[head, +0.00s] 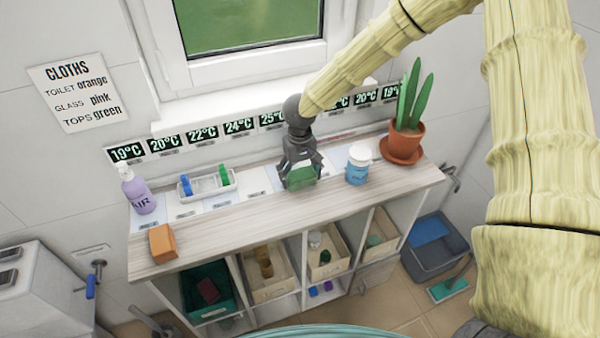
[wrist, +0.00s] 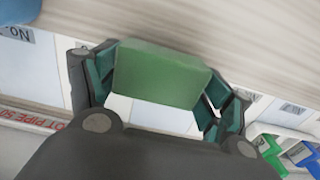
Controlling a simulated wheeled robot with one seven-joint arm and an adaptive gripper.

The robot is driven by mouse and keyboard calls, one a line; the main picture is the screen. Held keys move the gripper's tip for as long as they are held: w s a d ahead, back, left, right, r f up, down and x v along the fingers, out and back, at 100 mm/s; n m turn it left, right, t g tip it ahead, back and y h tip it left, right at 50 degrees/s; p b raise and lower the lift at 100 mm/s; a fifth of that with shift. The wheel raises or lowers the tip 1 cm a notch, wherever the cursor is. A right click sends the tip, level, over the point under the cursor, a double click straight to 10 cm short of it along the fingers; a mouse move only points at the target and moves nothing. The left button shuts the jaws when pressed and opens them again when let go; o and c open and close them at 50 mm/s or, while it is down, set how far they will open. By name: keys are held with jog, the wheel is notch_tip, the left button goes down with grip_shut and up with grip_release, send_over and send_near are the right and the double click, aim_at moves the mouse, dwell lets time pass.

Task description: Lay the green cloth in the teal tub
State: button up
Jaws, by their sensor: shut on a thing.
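The green cloth (head: 301,177) is a small folded block between the fingers of my gripper (head: 299,166), over the back middle of the cart top. In the wrist view the cloth (wrist: 160,75) sits between both fingers of my gripper (wrist: 158,88). I cannot tell whether it touches the surface below. The teal tub (head: 222,309) stands in the lower left compartment under the top, with a dark reddish block (head: 208,291) in it. My gripper is above and to the right of this tub.
An orange block (head: 163,243), a purple pump bottle (head: 137,190) and a white tray (head: 208,184) stand left on the wooden top (head: 240,232). A blue-and-white jar (head: 358,166) is close right of my gripper, then a potted plant (head: 402,145). The front middle of the top is clear.

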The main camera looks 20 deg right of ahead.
aim_at(301, 173)
jog(key=shift+f, duration=0.1)
jog(key=o, duration=1)
jog(key=shift+c, duration=0.2)
notch_tip(301, 173, up, 12)
